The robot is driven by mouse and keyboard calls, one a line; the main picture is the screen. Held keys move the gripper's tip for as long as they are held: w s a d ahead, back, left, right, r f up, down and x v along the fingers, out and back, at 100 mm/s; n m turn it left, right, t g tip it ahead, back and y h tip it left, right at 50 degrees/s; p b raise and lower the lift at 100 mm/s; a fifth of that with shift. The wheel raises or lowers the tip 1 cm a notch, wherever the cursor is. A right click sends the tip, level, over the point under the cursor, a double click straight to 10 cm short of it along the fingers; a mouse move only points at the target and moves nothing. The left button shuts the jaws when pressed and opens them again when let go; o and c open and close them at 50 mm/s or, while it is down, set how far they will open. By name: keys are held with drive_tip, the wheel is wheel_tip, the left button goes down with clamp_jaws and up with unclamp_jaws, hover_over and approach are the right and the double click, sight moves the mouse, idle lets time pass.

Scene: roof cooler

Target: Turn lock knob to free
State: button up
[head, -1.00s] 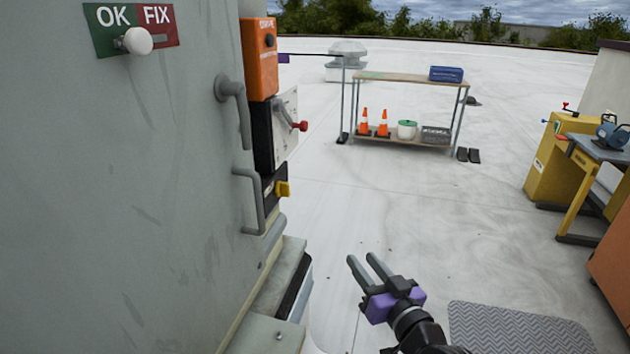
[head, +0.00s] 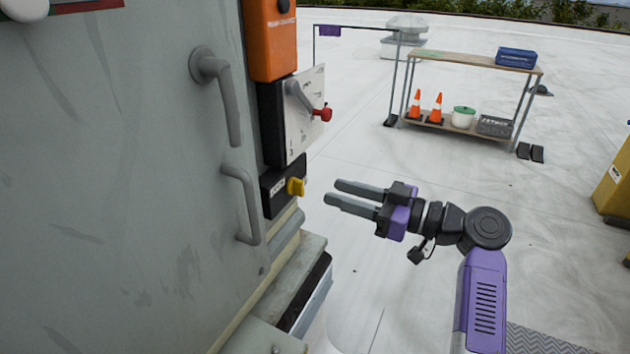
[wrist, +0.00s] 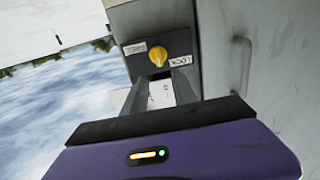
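The yellow lock knob (head: 296,187) sits on a small black box (head: 275,192) low on the edge of the grey cabinet. In the wrist view the knob (wrist: 158,56) shows ahead, with a label plate at each side; their lettering is too small to read surely. My gripper (head: 332,191) is to the right of the knob in the head view, its two grey fingers pointing left toward it. The fingers are apart with nothing between them, and a gap shows between the fingertips and the knob. In the wrist view the fingers (wrist: 165,95) point toward the knob.
Above the knob are a panel with a red-tipped lever (head: 321,114) and an orange box (head: 270,40). Two grey handles (head: 243,205) stick out from the cabinet (head: 120,200). A ledge (head: 290,275) juts out below. A shelf rack (head: 470,62) stands farther back on open roof.

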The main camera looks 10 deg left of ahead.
sight(303, 182)
drive_tip(key=x, duration=0.7)
drive_tip(key=shift+a+p, duration=0.15)
drive_tip(key=shift+p, duration=0.25)
clamp_jaws()
